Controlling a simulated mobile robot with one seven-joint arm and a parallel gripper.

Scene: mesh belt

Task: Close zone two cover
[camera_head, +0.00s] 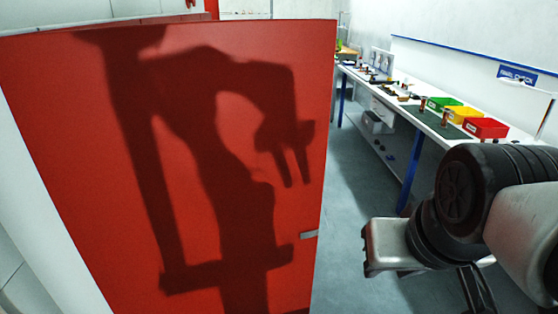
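A large flat red panel (80,180), which looks like the cover, stands upright and fills the left and middle of the head view. No label for zone two shows on it. A small grey fitting (308,235) sits near its right edge, low down. My gripper (478,298) is at the lower right, apart from the panel and pointing down. Its fingertips are cut off by the bottom edge. My arm's shadow on the panel shows two separate fingers with a gap, and nothing appears held between them.
A long white workbench (455,132) runs along the right wall, with green (440,103), yellow (463,113) and red (486,127) bins and small parts on it. Open grey floor (350,210) lies between the panel and the bench. White panels border the red panel's left.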

